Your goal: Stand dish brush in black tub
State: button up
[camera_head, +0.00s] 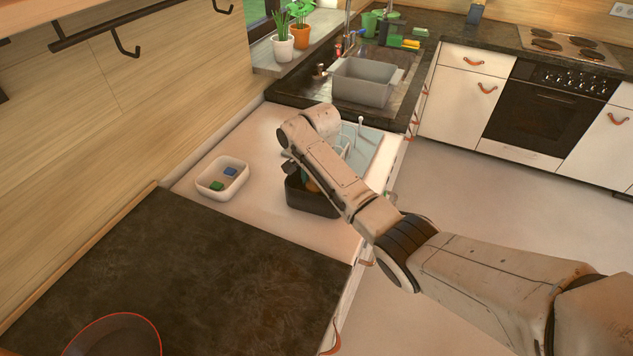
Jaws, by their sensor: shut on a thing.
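The black tub (312,203) stands on the white counter, partly behind my forearm. My gripper (291,168) points down at the tub's far left rim, mostly hidden by my own wrist; only a small dark part of it shows. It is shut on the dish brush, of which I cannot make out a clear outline. A small teal and orange patch (309,184) shows at the tub's opening beside my arm. I cannot tell whether it is part of the brush or whether the brush touches the tub's floor.
A white dish (222,179) with a blue and a green block stands left of the tub. A pale blue rack or mat (362,147) lies behind my arm. A grey basin (364,83) sits in the sink area. The dark counter (190,270) in front is mostly clear.

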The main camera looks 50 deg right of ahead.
jog(key=shift+f, duration=0.2)
jog(key=o, duration=1.2)
jog(key=shift+c, duration=0.2)
jog(key=r, duration=1.1)
jog(key=shift+s+b, duration=0.25)
jog(key=shift+b, duration=0.1)
jog(key=shift+s+f, duration=0.1)
jog(key=shift+f, duration=0.05)
